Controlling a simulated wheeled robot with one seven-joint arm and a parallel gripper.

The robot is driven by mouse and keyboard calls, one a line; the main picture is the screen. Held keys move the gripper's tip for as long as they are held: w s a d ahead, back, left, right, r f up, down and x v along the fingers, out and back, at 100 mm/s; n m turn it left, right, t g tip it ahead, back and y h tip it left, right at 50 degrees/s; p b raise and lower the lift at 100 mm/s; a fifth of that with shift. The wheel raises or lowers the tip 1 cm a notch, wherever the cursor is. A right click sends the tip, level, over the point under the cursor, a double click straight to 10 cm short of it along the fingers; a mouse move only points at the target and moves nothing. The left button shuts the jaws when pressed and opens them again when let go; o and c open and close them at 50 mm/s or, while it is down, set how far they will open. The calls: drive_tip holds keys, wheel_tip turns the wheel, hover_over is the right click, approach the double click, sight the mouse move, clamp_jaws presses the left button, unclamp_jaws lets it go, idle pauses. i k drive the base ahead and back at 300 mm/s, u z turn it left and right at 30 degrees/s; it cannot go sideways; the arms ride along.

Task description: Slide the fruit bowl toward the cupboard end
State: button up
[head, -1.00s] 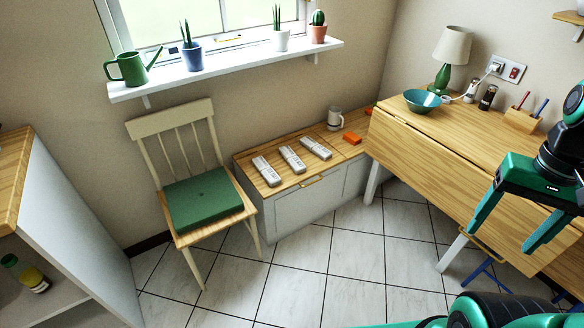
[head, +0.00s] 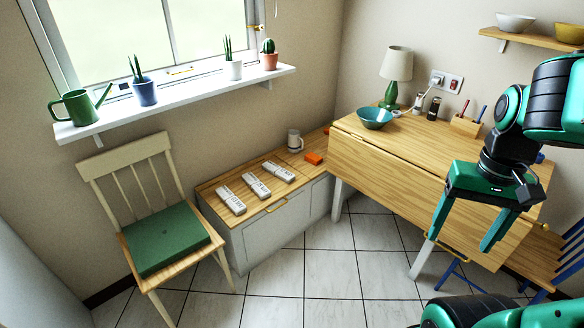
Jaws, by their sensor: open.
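A teal bowl (head: 374,118), seemingly empty, sits on the wooden drop-leaf table (head: 400,160) near its back left corner, in front of the lamp. My gripper (head: 460,236) hangs at the right in the head view, in front of the table's hanging leaf. Its two green fingers are wide apart with nothing between them. It is well away from the bowl, to the right and nearer to me. A low cupboard (head: 285,222) with a wooden top stands to the left of the table.
A lamp (head: 393,75), two small jars (head: 426,106) and a pen holder (head: 465,125) stand along the table's back. A chair (head: 168,240) stands left; tiled floor is clear in the middle.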

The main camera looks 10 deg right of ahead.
sight(372, 118)
drive_tip(key=z, duration=0.35)
drive_tip(key=i, duration=1.55)
drive_tip(key=z, duration=0.45)
